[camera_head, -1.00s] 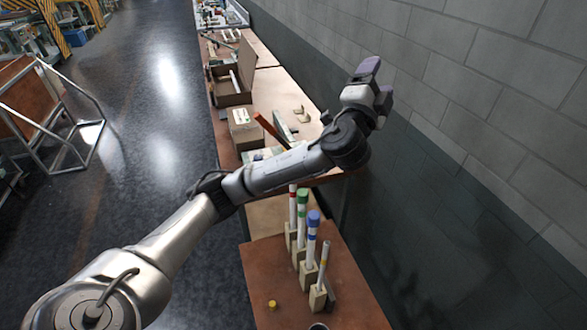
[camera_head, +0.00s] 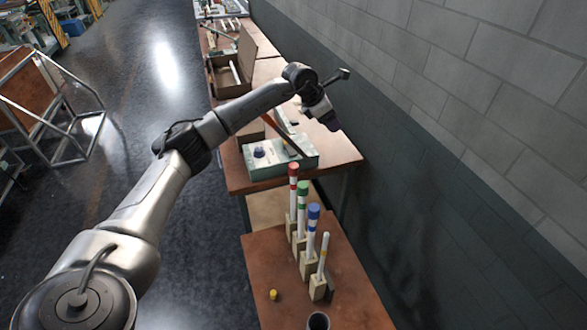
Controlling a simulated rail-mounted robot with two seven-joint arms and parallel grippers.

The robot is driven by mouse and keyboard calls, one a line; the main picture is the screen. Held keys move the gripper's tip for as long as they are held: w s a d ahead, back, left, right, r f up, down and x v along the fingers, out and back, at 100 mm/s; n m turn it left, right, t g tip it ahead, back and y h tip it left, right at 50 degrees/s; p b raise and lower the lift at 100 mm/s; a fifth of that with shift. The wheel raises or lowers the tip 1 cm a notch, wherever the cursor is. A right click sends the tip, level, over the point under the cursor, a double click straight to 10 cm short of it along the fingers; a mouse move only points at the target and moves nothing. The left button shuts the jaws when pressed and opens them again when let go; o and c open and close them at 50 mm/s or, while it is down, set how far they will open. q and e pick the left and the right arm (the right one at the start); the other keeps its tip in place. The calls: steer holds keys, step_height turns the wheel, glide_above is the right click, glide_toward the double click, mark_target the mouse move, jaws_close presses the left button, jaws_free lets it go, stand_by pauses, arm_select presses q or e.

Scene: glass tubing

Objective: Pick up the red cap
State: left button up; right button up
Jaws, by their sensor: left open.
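The red cap (camera_head: 293,170) sits on top of the farthest of several upright white tubes in small wooden blocks on the near brown table (camera_head: 265,265). A green-capped tube (camera_head: 302,205) and a blue-capped tube (camera_head: 312,225) stand in front of it. My left gripper (camera_head: 333,124) is above and to the right of the red cap, apart from it, over the far table's right edge. My right gripper is not in view.
A small yellow cap (camera_head: 273,295) and a dark cup (camera_head: 318,321) are in front. A grey-green box with a knob (camera_head: 280,165) sits on the far table. A wall rises at the right.

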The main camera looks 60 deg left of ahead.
arm_select(q)
steer(key=s+a+f+m+g+y, duration=0.1)
steer(key=s+a+f+g+y, duration=0.2)
steer(key=s+g, duration=0.5)
steer(key=t+h, duration=0.1)
glide_above(295, 165)
steer(key=shift+m, duration=0.3)
steer(key=f, duration=0.9)
steer(key=shift+w+d, duration=0.1)
steer(key=shift+w, duration=0.15)
steer(key=f, duration=0.4)
steer(key=shift+s+f, duration=0.2)
steer(key=shift+s, duration=0.15)
steer(key=shift+f, duration=0.5)
steer(key=c, duration=1)
